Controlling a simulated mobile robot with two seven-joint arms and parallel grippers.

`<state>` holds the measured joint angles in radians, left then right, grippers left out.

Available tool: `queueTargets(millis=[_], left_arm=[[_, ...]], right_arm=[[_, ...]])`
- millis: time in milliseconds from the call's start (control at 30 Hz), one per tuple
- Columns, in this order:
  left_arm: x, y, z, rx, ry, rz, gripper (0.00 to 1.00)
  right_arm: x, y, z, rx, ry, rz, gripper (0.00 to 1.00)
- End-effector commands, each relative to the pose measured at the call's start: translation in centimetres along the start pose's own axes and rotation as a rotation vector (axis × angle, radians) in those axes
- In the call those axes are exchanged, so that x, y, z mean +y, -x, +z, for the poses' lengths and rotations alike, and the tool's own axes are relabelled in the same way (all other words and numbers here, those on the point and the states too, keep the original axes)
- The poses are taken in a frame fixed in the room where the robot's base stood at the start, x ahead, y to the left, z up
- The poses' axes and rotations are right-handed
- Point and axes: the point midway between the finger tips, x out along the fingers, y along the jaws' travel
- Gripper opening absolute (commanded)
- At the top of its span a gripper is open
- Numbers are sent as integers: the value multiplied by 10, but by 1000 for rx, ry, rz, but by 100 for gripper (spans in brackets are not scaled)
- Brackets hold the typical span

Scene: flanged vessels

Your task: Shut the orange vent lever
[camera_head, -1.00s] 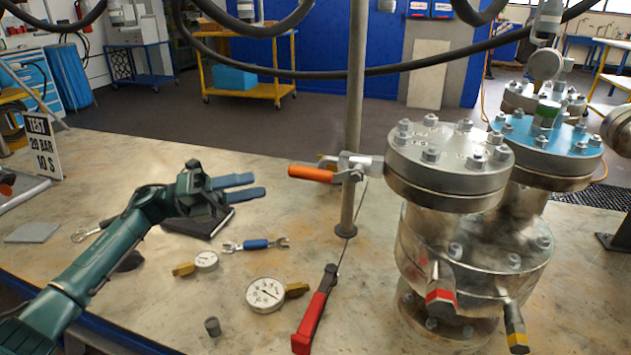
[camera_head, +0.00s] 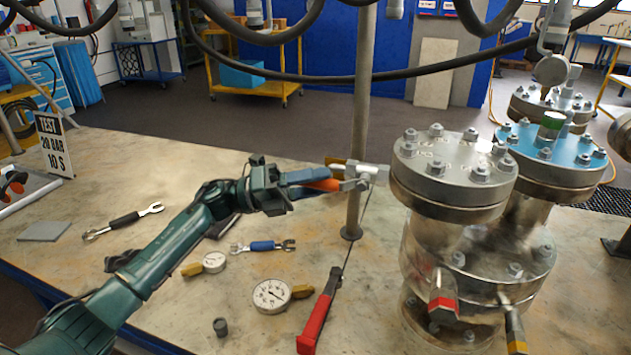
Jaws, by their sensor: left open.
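The orange vent lever (camera_head: 328,186) points left from a grey metal valve (camera_head: 364,175) on the side of the flanged vessel (camera_head: 452,172). The lever lies roughly level. My left gripper (camera_head: 318,181) reaches in from the left and is open at the lever, its blue fingers overlapping the lever in the picture. The fingers hide most of the lever's outer part, so I cannot tell whether they touch it. My right gripper is not in view.
A vertical pole (camera_head: 361,120) stands beside the valve. Two gauges, a blue-handled wrench (camera_head: 262,246) and a red-handled tool (camera_head: 318,315) lie on the bench below. Black hoses hang across the top. A second, blue-topped vessel (camera_head: 548,153) stands behind.

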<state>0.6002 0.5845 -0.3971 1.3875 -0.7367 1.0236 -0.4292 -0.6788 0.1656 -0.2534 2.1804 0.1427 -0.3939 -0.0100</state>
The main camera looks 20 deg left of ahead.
Motion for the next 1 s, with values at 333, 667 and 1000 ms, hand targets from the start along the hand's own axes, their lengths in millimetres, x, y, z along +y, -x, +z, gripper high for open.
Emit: queueTargets(millis=[333, 667, 1000], left_arm=[[0, 0, 0, 0, 0, 0, 16], [0, 1, 0, 0, 0, 1, 0], [4, 2, -2, -11, 7, -15, 0]], right_arm=[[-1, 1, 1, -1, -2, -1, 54], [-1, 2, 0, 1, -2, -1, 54], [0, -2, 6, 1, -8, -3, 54]])
